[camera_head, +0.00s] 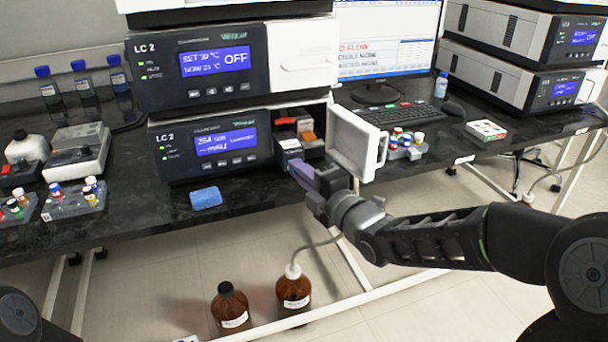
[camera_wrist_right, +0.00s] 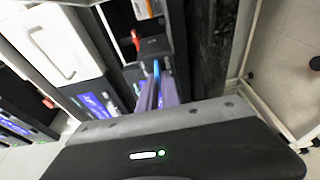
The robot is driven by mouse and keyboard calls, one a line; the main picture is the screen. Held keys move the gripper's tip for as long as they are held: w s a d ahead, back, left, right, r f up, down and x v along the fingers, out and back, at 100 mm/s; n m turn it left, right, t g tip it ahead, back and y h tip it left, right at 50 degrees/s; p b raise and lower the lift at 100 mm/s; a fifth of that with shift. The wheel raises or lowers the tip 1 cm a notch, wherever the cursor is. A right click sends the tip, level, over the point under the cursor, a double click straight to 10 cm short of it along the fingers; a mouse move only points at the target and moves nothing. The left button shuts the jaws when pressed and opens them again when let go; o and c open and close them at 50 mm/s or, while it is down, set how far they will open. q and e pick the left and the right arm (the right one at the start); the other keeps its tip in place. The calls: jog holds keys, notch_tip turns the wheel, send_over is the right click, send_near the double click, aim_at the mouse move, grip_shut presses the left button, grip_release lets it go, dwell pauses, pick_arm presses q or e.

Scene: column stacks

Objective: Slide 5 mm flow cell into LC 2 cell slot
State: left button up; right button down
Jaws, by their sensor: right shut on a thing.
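The lower LC 2 module (camera_head: 210,150) stands on the black bench with its white door (camera_head: 352,143) swung open to the right. Its open bay (camera_head: 310,122) shows red and orange parts inside. My right gripper (camera_head: 300,172) is shut on a dark block with a white label, the flow cell (camera_head: 290,146), at the left side of the bay mouth. How deep the cell sits in the slot cannot be told. In the right wrist view, my fingers (camera_wrist_right: 157,90) reach to the dark cell (camera_wrist_right: 152,48). My left gripper is not in view.
A blue sponge (camera_head: 206,198) lies at the bench front edge. A vial rack (camera_head: 406,147) stands right of the open door, near the keyboard (camera_head: 400,113). Another vial rack (camera_head: 72,205) is at left. Brown bottles (camera_head: 293,290) stand on the floor below.

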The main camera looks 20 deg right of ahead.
aim_at(290, 156)
jog(key=shift+w+a+r+p, duration=0.15)
jog(key=shift+w+p, duration=0.5)
jog(key=shift+w, duration=1.3)
jog(key=shift+w+a+f+p, duration=0.1)
jog(key=shift+w+p, duration=0.5)
jog(key=shift+w, duration=1.3)
jog(key=shift+f+b, duration=0.2)
jog(key=shift+b, duration=0.3)
jog(key=c, duration=1.5)
grip_release()
jog(key=shift+s, duration=0.1)
jog(key=shift+s, duration=0.1)
jog(key=v, duration=0.7)
jog(key=shift+s+d, duration=0.1)
jog(key=shift+s, duration=0.15)
